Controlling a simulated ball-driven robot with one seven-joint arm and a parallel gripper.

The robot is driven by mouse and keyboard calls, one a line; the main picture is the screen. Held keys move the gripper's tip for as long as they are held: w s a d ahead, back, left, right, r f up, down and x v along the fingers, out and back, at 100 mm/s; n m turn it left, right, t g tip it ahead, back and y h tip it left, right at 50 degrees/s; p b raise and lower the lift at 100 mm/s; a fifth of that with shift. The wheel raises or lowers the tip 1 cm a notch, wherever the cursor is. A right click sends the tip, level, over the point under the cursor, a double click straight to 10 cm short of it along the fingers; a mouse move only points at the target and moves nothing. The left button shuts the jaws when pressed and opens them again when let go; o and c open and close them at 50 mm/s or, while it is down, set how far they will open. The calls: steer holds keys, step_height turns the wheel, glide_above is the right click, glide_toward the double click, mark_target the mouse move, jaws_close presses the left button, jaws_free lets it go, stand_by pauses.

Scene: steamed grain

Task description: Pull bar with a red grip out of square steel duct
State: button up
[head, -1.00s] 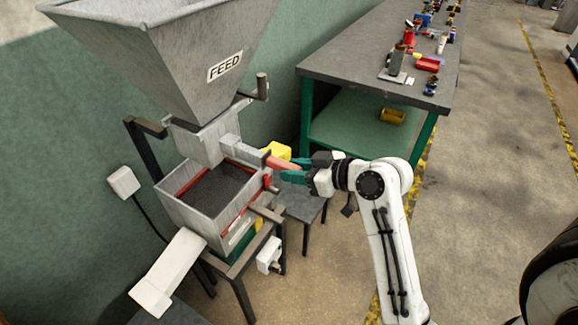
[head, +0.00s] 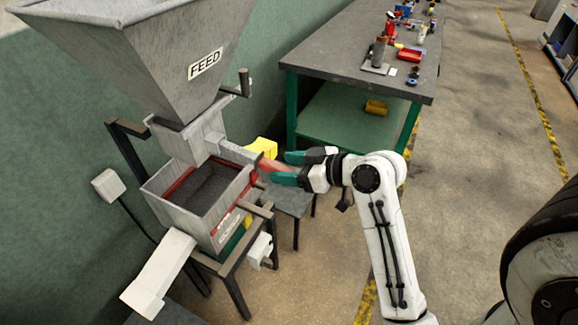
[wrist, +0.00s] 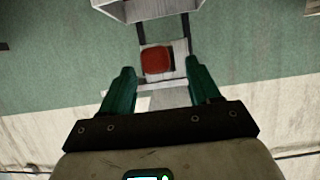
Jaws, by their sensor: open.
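The square steel duct (head: 236,152) juts right from the body below the feed hopper. The bar's red grip (head: 271,166) shows at the duct's outer end; the rest of the bar cannot be made out. My gripper (head: 280,168) is open, its teal fingers level with the grip's outer part in the head view. In the wrist view the red grip (wrist: 156,60) lies between the lines of the two fingertips (wrist: 158,72), a gap visible on either side. I cannot tell how deep the grip sits between the fingers.
The feed hopper (head: 140,50) stands above a box of dark grain (head: 203,188) with a white chute (head: 160,272). A yellow part (head: 262,147) is behind the grip. A workbench (head: 345,62) with small items stands behind. Open floor (head: 465,150) lies to the right.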

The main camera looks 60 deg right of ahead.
steer(key=shift+s, duration=0.1)
steer(key=shift+s+r, duration=0.1)
steer(key=shift+s, duration=0.2)
steer(key=p+v, duration=0.3)
steer(key=v, duration=0.7)
steer(key=shift+p, duration=0.4)
